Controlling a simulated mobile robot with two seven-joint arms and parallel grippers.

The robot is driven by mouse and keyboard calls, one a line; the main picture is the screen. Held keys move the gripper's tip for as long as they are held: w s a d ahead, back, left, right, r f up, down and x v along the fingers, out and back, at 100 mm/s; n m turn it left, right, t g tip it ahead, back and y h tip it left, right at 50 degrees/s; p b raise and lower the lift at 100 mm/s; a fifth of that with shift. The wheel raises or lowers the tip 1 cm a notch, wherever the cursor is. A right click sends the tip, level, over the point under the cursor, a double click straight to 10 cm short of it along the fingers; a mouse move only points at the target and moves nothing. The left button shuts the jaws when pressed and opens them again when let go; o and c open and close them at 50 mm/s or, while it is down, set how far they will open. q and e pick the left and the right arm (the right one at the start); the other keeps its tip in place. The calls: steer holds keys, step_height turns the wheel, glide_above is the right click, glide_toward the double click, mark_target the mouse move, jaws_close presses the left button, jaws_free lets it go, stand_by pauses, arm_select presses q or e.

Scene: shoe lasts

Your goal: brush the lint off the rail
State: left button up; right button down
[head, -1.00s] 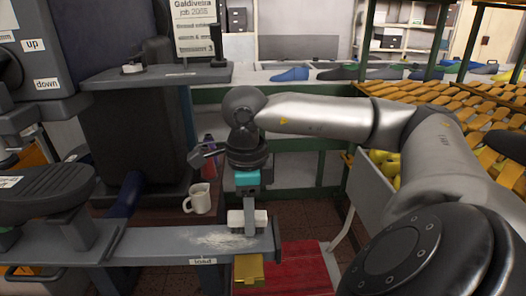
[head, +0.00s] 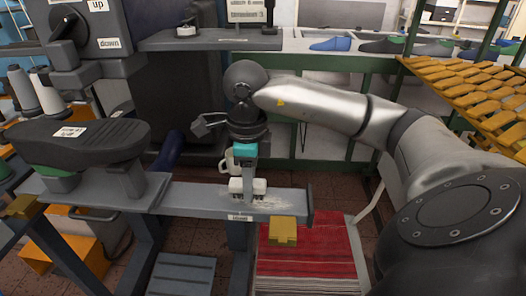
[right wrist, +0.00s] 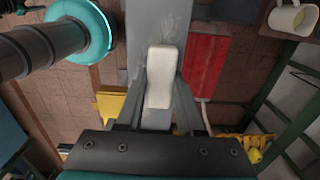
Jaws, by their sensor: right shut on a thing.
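The grey rail (head: 195,197) runs across the head view and ends at the right, with a small label on its front edge. Pale lint (head: 280,198) is smeared on its top near that end. My right gripper (head: 247,178) is above the rail, shut on a white block-shaped brush (head: 247,188). The brush is at the rail's top beside the lint; its contact is hard to see. In the right wrist view the brush (right wrist: 160,78) sits between the fingers over the rail (right wrist: 155,18). My left gripper is not in view.
A yellow block (head: 283,231) is at the rail's front near its end. A white mug (head: 228,161) stands behind the rail.

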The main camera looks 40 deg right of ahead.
mark_target(215, 194)
steer(key=shift+w+a+f+p, duration=0.15)
steer(key=shift+w+a+p, duration=0.35)
steer(key=shift+w+a, duration=0.4)
steer(key=shift+w+a+r+p, duration=0.1)
steer(key=shift+w+a+p, duration=0.15)
steer(key=shift+w+a, duration=0.6)
steer(key=shift+w+a+r+p, duration=0.1)
steer(key=shift+w+a+p, duration=0.15)
steer(key=shift+w+a, duration=0.6)
steer(key=shift+w+d+r, duration=0.15)
steer(key=shift+w+d, duration=0.05)
steer(key=shift+r+p, duration=2.3)
steer(key=shift+r, duration=0.65)
step_height(215, 194, up, 3)
steer(key=shift+p, duration=1.15)
